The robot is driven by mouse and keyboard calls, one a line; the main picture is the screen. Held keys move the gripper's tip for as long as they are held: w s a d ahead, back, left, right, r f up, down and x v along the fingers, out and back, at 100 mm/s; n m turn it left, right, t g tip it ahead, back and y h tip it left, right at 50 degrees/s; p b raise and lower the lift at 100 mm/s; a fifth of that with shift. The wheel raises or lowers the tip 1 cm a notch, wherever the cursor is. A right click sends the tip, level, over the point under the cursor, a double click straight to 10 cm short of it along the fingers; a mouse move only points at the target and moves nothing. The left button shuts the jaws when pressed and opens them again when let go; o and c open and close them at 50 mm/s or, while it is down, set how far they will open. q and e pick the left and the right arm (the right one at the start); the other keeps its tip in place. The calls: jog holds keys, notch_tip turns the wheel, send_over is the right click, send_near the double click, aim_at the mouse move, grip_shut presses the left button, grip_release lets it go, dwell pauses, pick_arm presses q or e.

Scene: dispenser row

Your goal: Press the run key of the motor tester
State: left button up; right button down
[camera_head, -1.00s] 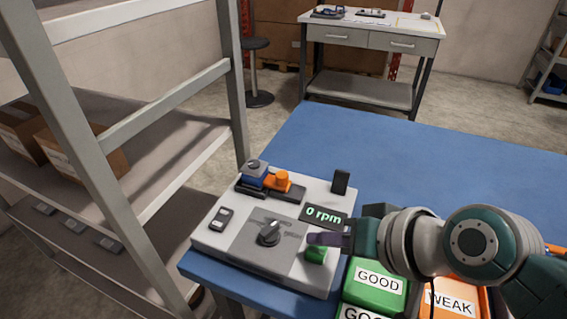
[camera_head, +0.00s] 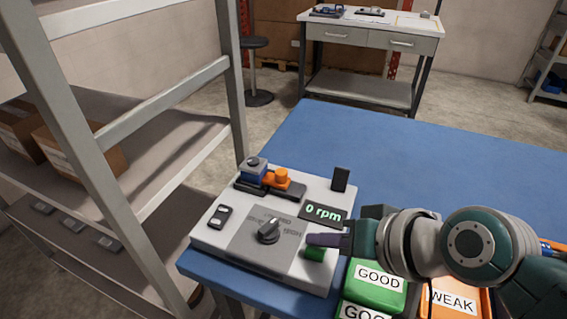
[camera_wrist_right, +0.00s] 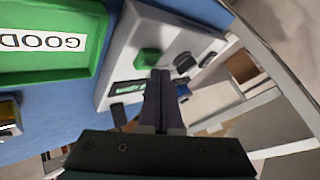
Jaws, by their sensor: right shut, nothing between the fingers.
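The motor tester (camera_head: 232,241) is a light grey box at the near left corner of the blue table. Its display (camera_head: 323,212) reads "0 rpm". A green key (camera_head: 315,254) sits at its right; it also shows in the right wrist view (camera_wrist_right: 148,57). A black knob (camera_head: 268,231) and a small black switch (camera_head: 220,216) are on the panel. A blue and orange motor (camera_head: 266,176) sits at the back. My right gripper (camera_head: 312,239) is shut and empty, its fingertips right at the green key, partly covering it; contact is unclear. My left gripper is not in view.
Green GOOD bins (camera_head: 377,287) and an orange WEAK bin (camera_head: 452,302) stand right of the tester, below my right arm. A grey shelf rack (camera_head: 160,105) is close on the left. The back of the blue table (camera_head: 400,150) is clear.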

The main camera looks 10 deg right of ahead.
aim_at(322, 254)
jog(key=shift+f+b, duration=0.4)
jog(key=shift+f, duration=0.15)
dwell(0.4)
jog(key=shift+r+p, duration=0.95)
jog(key=shift+p, duration=0.05)
jog(key=shift+r, duration=0.1)
notch_tip(322, 254, up, 6)
jog(key=p, duration=0.6)
